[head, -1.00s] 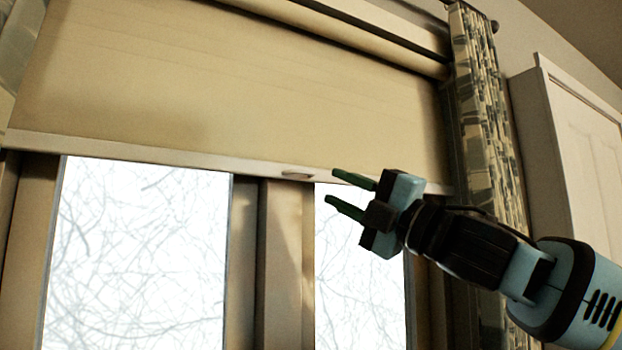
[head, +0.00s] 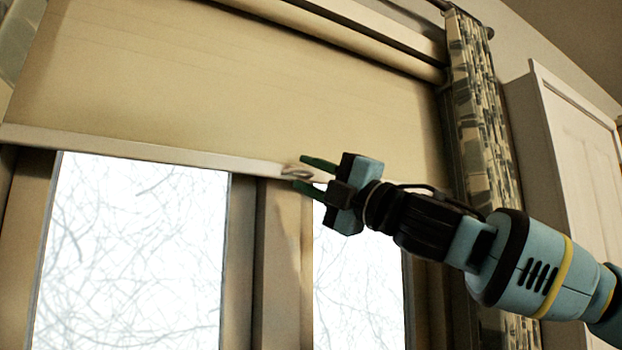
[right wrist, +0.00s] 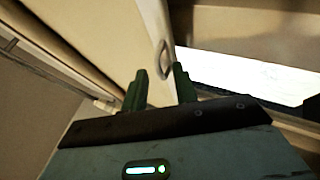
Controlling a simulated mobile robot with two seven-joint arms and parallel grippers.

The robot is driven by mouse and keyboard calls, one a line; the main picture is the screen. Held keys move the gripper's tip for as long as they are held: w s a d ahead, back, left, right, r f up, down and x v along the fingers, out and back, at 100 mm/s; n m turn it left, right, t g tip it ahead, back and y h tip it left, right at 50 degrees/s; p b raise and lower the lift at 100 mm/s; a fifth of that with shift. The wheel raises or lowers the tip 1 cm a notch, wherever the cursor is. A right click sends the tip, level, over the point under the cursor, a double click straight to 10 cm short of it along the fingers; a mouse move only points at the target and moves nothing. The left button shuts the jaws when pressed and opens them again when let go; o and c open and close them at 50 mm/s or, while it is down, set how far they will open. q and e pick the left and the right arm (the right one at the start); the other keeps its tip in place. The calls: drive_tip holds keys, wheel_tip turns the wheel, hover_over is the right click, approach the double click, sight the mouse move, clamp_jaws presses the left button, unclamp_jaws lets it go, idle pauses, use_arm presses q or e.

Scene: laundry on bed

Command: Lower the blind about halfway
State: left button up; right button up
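The beige roller blind (head: 230,85) hangs over the upper part of the window. Its pale bottom bar (head: 140,148) crosses above the glass, with a small pull ring (head: 291,170) near the middle. My right gripper (head: 310,174) is open, its green fingertips at the ring's right side. In the right wrist view the ring (right wrist: 163,60) lies just beyond and between the two green fingers (right wrist: 158,80), with a gap around it. Whether a finger touches the ring I cannot tell. My left gripper is not in view.
A patterned curtain (head: 485,120) hangs at the right of the window, behind my right arm. A white cabinet (head: 570,150) stands further right. Window posts (head: 280,260) divide the bright glass below the bar.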

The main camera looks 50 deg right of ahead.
drive_tip(key=shift+c, duration=0.3)
clamp_jaws()
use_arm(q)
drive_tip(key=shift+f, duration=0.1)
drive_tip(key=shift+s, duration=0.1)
